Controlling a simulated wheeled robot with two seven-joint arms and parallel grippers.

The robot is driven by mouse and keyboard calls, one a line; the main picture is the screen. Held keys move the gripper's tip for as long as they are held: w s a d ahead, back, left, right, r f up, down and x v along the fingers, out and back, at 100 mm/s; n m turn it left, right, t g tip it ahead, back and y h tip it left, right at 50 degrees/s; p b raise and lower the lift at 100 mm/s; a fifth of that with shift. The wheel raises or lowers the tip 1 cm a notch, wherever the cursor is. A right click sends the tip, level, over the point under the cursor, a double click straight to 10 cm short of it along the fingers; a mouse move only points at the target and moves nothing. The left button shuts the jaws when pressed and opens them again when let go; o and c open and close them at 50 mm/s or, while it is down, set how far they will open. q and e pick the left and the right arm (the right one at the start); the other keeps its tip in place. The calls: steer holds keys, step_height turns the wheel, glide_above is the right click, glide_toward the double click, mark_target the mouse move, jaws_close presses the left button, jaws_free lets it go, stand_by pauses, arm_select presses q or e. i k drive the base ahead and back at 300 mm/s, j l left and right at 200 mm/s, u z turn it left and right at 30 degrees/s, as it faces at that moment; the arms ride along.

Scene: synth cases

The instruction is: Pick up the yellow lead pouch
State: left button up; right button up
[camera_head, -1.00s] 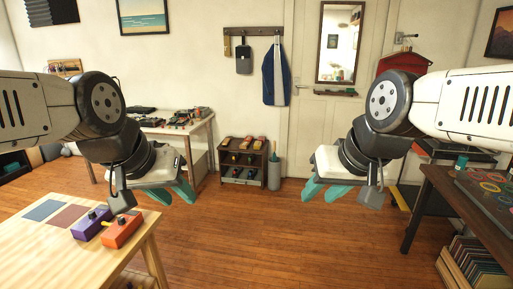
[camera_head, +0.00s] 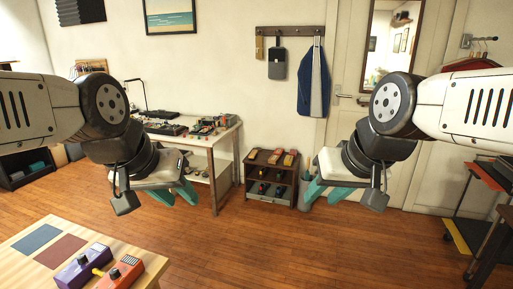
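No yellow pouch is plain to see. A small yellow-tan item (camera_head: 259,47) hangs at the left end of the wall rack; it is too small to tell whether it is the lead pouch. A grey pouch (camera_head: 277,64) hangs beside it. My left gripper (camera_head: 175,194) has teal fingers, spread apart and empty, in front of the back workbench. My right gripper (camera_head: 327,192) is also open and empty, in front of the door side of the small shelf. Both are far from the rack.
A wooden table (camera_head: 28,262) at the lower left bears a purple box (camera_head: 82,270) and an orange box (camera_head: 120,274). A cluttered white workbench (camera_head: 197,143) and a dark shelf (camera_head: 271,202) stand at the wall. The wooden floor (camera_head: 330,250) ahead is clear.

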mark_target(287, 160)
steer(key=i, duration=2.25)
steer(key=i+z, duration=0.1)
steer(key=i, duration=0.35)
steer(key=i+j+z, duration=0.1)
steer(key=i, duration=0.4)
steer(key=i+j+z, duration=0.15)
steer(key=i, duration=0.3)
steer(key=i+j+z, duration=0.1)
steer(key=i+j, duration=0.15)
steer(key=i, duration=0.2)
steer(key=i+j+z, duration=0.25)
steer(key=i, duration=0.15)
